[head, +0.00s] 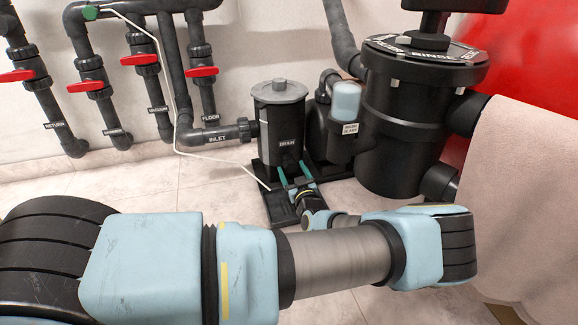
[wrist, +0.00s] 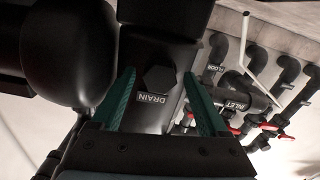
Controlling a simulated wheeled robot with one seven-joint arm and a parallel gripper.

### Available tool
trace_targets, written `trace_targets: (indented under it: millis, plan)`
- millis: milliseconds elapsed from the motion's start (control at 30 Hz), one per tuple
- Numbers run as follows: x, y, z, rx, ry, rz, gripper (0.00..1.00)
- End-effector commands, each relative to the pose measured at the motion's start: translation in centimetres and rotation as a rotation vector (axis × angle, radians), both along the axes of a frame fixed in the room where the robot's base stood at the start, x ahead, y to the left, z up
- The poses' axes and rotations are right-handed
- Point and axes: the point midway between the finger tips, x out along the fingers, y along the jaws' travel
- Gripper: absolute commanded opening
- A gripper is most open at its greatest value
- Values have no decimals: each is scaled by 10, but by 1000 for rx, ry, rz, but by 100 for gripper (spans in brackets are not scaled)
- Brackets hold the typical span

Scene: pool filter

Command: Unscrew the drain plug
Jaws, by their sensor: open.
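The drain plug (wrist: 158,79) is a black hexagonal head low on the black pump strainer housing, above a white DRAIN label (wrist: 153,98) in the wrist view. In the head view the strainer housing (head: 270,125) stands upright with a grey lid, and I cannot make out the plug there. My gripper (head: 293,170) is at the front of the housing's lower part, low over the black base. In the wrist view my gripper (wrist: 158,75) is open, with one green finger on each side of the plug. Gaps show between fingers and plug. Whether the fingertips reach the plug's depth is unclear.
An inlet pipe (head: 222,134) joins the housing from the left. Pipes with red valve handles (head: 140,59) stand along the wall. A large black filter valve (head: 410,110) and a beige cloth (head: 525,190) are on the right. A thin white hose (head: 215,157) runs to the base.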

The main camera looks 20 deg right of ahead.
Motion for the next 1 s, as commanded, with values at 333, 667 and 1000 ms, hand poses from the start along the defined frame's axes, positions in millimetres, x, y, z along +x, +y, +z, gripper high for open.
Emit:
trace_targets:
  millis: [333, 667, 1000]
  plan:
    - [3, 0, 0, 0, 0, -1, 78]
    - [-9, 1, 1, -1, 2, 0, 78]
    - [-47, 5, 1, 0, 2, 0, 78]
